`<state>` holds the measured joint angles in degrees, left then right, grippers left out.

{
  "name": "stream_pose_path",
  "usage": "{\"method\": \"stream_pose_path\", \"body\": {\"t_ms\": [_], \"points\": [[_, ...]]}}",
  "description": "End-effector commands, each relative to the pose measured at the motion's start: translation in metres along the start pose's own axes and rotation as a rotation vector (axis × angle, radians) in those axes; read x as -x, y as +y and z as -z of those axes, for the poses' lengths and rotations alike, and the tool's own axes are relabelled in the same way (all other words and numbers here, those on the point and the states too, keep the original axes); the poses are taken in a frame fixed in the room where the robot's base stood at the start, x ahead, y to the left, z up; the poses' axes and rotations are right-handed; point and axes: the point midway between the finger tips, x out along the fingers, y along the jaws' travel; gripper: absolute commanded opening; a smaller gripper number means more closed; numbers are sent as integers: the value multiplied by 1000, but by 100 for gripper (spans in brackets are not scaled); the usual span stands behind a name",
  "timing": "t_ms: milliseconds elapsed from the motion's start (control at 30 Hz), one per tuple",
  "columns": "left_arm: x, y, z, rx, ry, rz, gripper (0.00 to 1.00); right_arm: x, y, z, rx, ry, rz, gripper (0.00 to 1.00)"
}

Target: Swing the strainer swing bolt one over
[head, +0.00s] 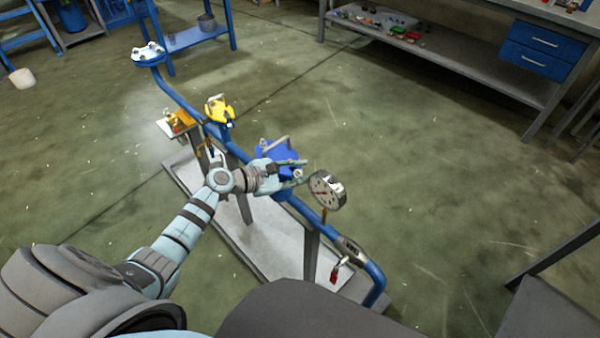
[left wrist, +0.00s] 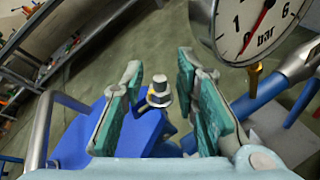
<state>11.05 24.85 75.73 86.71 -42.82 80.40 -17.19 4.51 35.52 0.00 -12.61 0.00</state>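The strainer is a blue body (head: 279,157) on the blue pipe run in the head view. In the left wrist view its blue casting (left wrist: 130,128) lies below and between the fingers. A metal swing bolt with a nut (left wrist: 159,92) stands up between the two teal finger pads, with gaps on both sides. My left gripper (head: 297,170) is at the strainer; in the left wrist view the left gripper (left wrist: 162,100) is open around the bolt, not touching it. My right gripper is not in view.
A pressure gauge (head: 327,189) stands close to the right of the left gripper; the gauge (left wrist: 262,25) fills the upper right of the wrist view. A yellow fitting (head: 219,110) sits farther up the pipe. A grey bench (head: 450,65) stands at the back, with clear floor between.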

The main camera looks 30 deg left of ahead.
Motion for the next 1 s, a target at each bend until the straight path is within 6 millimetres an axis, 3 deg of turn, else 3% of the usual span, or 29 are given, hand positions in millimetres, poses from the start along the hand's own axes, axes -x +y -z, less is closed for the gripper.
{"method": "stream_pose_path", "body": {"t_ms": [267, 467, 1000], "points": [[-2, 0, -1, 0, -1, 0, 28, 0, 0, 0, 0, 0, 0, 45], [-2, 0, 0, 0, 0, 0, 0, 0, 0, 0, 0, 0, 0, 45], [-4, -6, -2, -98, 42, -18, 0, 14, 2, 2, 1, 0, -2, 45]]}}
